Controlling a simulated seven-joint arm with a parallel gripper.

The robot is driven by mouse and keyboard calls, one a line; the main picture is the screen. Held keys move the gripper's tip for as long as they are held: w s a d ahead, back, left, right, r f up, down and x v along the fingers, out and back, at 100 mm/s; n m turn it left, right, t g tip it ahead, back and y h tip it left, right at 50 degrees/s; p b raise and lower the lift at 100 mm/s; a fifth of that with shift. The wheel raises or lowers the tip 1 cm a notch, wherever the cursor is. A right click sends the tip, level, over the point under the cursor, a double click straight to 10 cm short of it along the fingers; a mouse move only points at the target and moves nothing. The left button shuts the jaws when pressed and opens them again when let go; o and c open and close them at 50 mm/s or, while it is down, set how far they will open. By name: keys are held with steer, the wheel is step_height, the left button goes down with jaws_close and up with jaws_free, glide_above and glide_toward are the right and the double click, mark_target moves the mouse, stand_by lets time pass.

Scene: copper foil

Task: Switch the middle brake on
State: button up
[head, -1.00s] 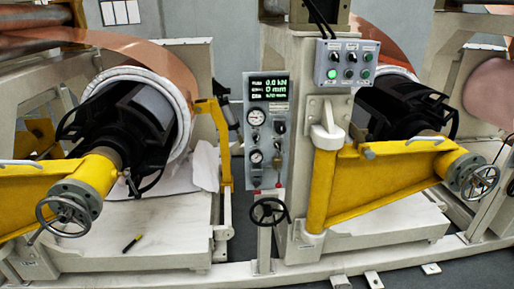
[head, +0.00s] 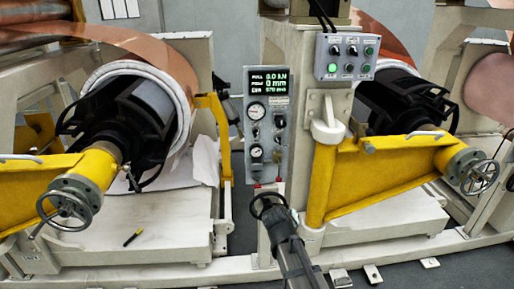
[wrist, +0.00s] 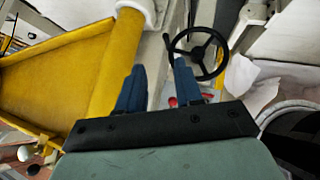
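A grey control box (head: 346,57) on the central column carries two rows of small black switches and green buttons or lamps; its labels are too small to read. Below it to the left, a grey panel (head: 267,97) has a lit green display, two gauges and black knobs, such as an upper knob (head: 280,121) and a lower knob (head: 279,150). I cannot tell which control is the middle brake. My gripper (head: 273,222) is low in front of the column, below both panels, overlapping a black handwheel (head: 263,200) in the picture. In the wrist view, my gripper's (wrist: 158,75) two blue fingers are apart and empty.
The handwheel also shows beyond the fingers in the wrist view (wrist: 198,50). Yellow arms stand left (head: 40,180) and right (head: 375,180), with handwheels. Black reel cores and copper foil (head: 130,48) lie behind. A marker-like object (head: 132,238) lies on the left base.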

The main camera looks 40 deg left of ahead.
steer(key=w+a+r+m+t+y, duration=0.1)
steer(key=w+a+r+t+y, duration=0.2)
steer(key=r, duration=0.4)
steer(key=w+a+r+m+t, duration=0.1)
steer(key=w+a+r, duration=0.2)
steer(key=a+r, duration=0.25)
steer(key=m+y, duration=0.5)
steer(key=y, duration=0.2)
glide_toward(257, 135)
steer(key=x, duration=0.9)
steer(key=shift+r, duration=0.1)
jaws_close()
